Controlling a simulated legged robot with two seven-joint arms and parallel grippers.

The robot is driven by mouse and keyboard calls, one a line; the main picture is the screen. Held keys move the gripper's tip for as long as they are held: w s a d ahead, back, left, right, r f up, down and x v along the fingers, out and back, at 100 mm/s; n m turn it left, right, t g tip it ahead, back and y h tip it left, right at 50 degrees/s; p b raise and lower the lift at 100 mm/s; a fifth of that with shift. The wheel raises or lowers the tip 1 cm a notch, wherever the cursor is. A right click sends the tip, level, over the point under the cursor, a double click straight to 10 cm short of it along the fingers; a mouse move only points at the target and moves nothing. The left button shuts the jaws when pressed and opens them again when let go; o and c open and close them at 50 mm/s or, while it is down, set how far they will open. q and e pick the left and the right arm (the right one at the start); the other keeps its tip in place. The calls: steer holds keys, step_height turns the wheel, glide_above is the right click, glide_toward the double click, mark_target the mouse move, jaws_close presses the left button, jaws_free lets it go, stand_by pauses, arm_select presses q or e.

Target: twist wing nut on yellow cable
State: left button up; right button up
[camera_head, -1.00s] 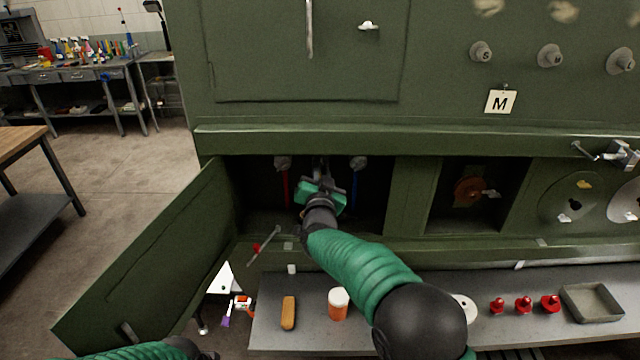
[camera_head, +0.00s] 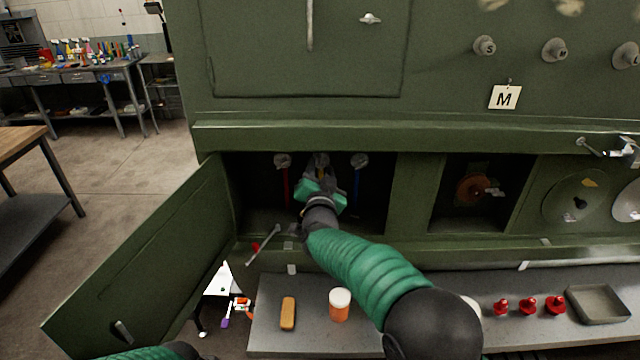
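My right gripper (camera_head: 320,172) reaches into the open compartment of the green cabinet (camera_head: 420,140), in front of the middle cable post. A small bit of yellow shows at its fingertips, apparently the yellow cable (camera_head: 323,170); the rest is hidden behind the gripper. I cannot tell whether the fingers touch the wing nut or are closed on it. A red cable (camera_head: 286,188) hangs from a grey wing nut (camera_head: 282,160) on the left, and a blue cable (camera_head: 357,185) from another wing nut (camera_head: 359,161) on the right. My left gripper is out of view; only its green arm shows at the bottom left.
The compartment's green door (camera_head: 140,270) hangs open at the left. The grey shelf (camera_head: 265,335) below holds an orange jar (camera_head: 339,305), a tan block (camera_head: 288,313), several red parts (camera_head: 528,306) and a grey tray (camera_head: 597,306). A rod (camera_head: 263,245) sticks out near the compartment's lower edge.

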steer(key=s+b, duration=0.4)
steer(key=s, duration=1.2)
steer(key=shift+f+b, duration=0.15)
steer(key=shift+b, duration=0.15)
steer(key=s+d+f+n+g+y, duration=0.2)
steer(key=d+f+n+g, duration=0.25)
steer(key=f, duration=0.55)
steer(key=s+d+f+n+g+h, duration=0.1)
steer(key=s+d+f+g, duration=0.4)
steer(key=s, duration=0.7)
steer(key=s+d+f+g+h, duration=0.1)
steer(key=s+d+f+g, duration=0.5)
steer(key=s+d+f, duration=0.4)
step_height(320, 180, down, 4)
steer(key=shift+s+d+r+n, duration=0.2)
steer(key=shift+s+n, duration=0.15)
steer(key=shift+s, duration=0.85)
steer(key=shift+a, duration=0.1)
steer(key=shift+d, duration=0.2)
